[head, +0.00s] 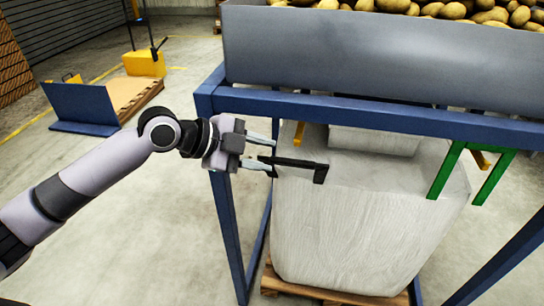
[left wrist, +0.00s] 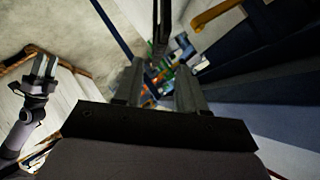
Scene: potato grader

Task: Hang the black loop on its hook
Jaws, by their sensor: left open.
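The black loop (head: 300,164) stands up from the top of a white bulk bag (head: 340,225), below the blue frame. My left gripper (head: 274,154) is open at the loop's left end, its fingers pointing right. In the left wrist view the black loop (left wrist: 161,32) shows just past and between the open fingertips (left wrist: 160,75); I cannot tell whether they touch it. An orange-yellow hook (head: 298,134) hangs from the frame just above the loop, and it also shows in the left wrist view (left wrist: 214,14). The loop is off this hook. My right gripper (left wrist: 43,70) shows only in the left wrist view.
The blue frame rail (head: 380,116) and grey potato bin (head: 380,60) stand above the loop. A green loop (head: 446,170) is at the right by another yellow hook (head: 481,160). The bag stands on a wooden pallet (head: 330,295).

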